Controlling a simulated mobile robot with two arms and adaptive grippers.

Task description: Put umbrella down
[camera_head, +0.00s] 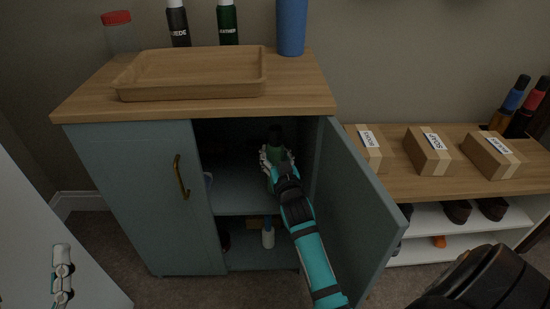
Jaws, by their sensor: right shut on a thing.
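My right gripper (276,160) reaches into the open blue-grey cabinet (160,205), above its inner shelf (240,199). It is shut on a narrow upright thing with a dark top and a green part, which looks like the umbrella (275,140). The fingers and the shade hide its lower part, and I cannot tell whether it touches the shelf. A jointed silver piece at the lower left looks like part of my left gripper (62,275). Whether that gripper is open or shut does not show.
The open cabinet door (355,205) stands close to the right of my arm. A white-capped bottle (268,235) stands in the lower compartment. A wooden tray (190,92) and bottles stand on top. Right, a bench (400,180) carries boxes; shoes are below.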

